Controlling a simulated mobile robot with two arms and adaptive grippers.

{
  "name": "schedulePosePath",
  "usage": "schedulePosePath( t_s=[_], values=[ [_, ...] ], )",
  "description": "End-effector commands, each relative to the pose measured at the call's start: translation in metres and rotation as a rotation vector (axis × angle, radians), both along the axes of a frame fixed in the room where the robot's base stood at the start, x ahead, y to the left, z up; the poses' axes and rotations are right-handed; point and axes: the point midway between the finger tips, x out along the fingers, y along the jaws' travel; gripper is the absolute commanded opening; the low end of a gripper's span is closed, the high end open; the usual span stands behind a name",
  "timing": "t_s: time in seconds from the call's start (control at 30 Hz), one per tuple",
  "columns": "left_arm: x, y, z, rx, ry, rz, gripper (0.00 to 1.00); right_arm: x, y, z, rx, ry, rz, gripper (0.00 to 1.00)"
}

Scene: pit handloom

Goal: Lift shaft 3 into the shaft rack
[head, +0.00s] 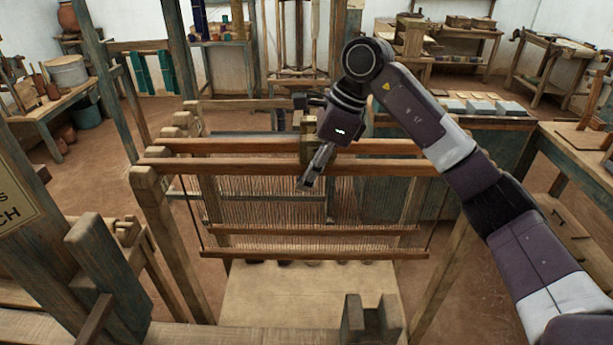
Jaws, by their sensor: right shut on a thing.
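Two long wooden shafts with rows of thin heddles span the loom. The front shaft (240,168) has its top bar across the picture, and its lower bar (310,255) hangs below on thin side rods. The rear shaft (230,146) lies just behind it. I see no numbers, so I cannot tell which is shaft 3. Stepped wooden post tops (146,178) at the left, possibly the shaft rack, stand under the shaft ends. My left gripper is out of view.
A wooden bench beam (240,338) and an upright post (100,262) stand in the foreground. A board (310,295) lies below the shafts. Worktables line the back (450,60) and the right (560,150). A side table (60,110) stands at left. Brown floor shows between.

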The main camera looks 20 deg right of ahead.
Motion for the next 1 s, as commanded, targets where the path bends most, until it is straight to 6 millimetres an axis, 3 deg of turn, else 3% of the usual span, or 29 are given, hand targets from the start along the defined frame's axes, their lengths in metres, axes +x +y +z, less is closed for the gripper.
schedulePosePath(
  t_s=[0.27,0.3,0.5,0.83,1.0],
  values=[
    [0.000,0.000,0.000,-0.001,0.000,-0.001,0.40,0.000,0.000,0.001,0.001,-0.001,0.001,0.00],
    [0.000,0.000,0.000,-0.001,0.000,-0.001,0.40,0.000,0.000,0.001,0.001,-0.001,0.001,0.19],
    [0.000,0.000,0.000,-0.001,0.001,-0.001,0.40,0.000,0.000,0.001,0.001,-0.001,0.001,0.39],
    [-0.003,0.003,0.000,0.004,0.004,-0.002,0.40,0.000,0.000,0.000,-0.001,0.001,0.000,0.39],
    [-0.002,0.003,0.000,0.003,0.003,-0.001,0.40,-0.001,-0.006,0.017,0.000,-0.002,-0.001,0.39]
  ],
)
